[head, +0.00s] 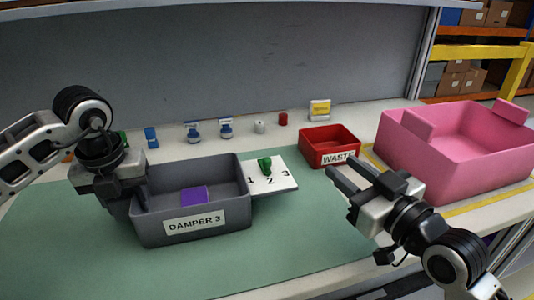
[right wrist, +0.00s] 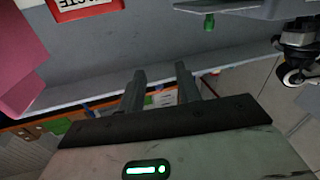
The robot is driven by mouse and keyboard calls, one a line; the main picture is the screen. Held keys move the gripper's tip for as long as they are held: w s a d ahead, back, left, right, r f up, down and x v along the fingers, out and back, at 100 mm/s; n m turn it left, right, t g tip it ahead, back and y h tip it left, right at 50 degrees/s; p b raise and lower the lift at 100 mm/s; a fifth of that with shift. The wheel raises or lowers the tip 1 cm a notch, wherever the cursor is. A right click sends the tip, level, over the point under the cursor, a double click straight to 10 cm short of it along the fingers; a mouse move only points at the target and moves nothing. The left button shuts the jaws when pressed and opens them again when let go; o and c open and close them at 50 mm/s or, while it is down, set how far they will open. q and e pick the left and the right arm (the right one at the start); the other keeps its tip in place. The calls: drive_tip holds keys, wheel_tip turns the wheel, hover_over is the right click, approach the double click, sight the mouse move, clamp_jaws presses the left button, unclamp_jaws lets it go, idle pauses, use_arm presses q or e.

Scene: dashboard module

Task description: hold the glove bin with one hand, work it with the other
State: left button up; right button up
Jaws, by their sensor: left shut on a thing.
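The grey bin (head: 190,240) labelled DAMPER 3 stands on the green mat, with a purple block (head: 194,195) inside. A white plate (head: 283,184) marked 1, 2, 3 sticks out from its right side. A green lever (head: 265,165) stands on the plate just behind the 2; it also shows in the right wrist view (right wrist: 209,23). My left gripper (head: 138,197) is shut on the bin's left wall; its fingers are partly hidden. My right gripper (head: 341,163) is open and empty, right of the plate and apart from it. Its spread fingers show in the right wrist view (right wrist: 160,72).
A red WASTE bin (head: 318,158) stands behind my right gripper, and a large pink bin (head: 440,170) is at the right. Several small items line the back, including a yellow-topped box (head: 319,110). The green mat (head: 300,240) is clear in front.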

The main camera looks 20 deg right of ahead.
sight(267, 158)
drive_tip(key=a+g+y, duration=0.1)
drive_tip(key=a+y, duration=0.2)
drive_tip(key=a, duration=0.4)
drive_tip(key=shift+n, duration=0.4)
drive_tip(key=x, duration=0.7)
drive_tip(key=f+x, duration=0.1)
drive_tip(key=x, duration=0.3)
drive_tip(key=shift+a, duration=0.15)
